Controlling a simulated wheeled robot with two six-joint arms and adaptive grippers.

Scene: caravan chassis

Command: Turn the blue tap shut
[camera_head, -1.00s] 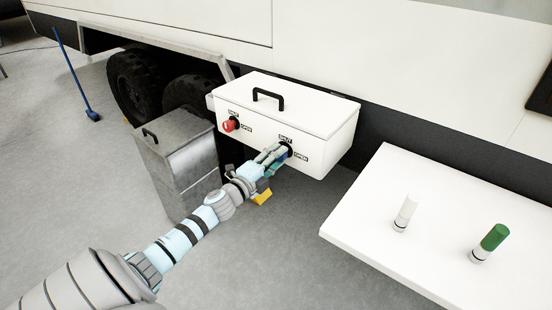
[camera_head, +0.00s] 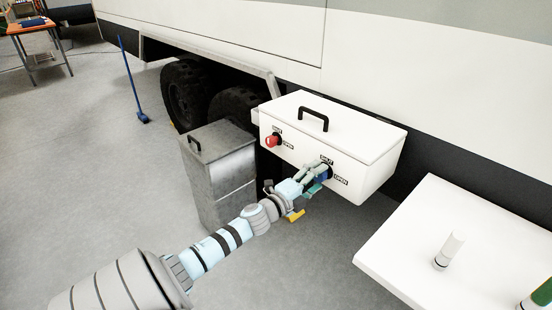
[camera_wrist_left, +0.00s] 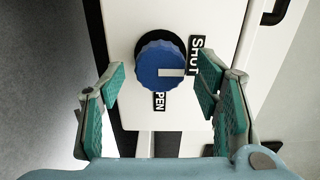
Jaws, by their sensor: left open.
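The blue tap (camera_wrist_left: 161,64) is a ridged round knob on the front of a white box (camera_head: 290,150). In the left wrist view its white pointer mark points right, at the lower end of the SHUT label (camera_wrist_left: 197,55). The OPEN label (camera_wrist_left: 160,101) is below the knob. My left gripper (camera_wrist_left: 161,88) is open, with one green-padded finger on each side of the knob and gaps showing between pads and knob. In the head view the left gripper (camera_head: 317,174) is at the tap and partly hides it. My right gripper is not in view.
A red tap (camera_head: 272,140) is on the same box, left of the blue one. A metal bin (camera_head: 222,180) stands beside the box at left. A white table (camera_head: 420,240) with a white cylinder (camera_head: 449,250) and a green-topped one (camera_head: 541,295) is at right.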

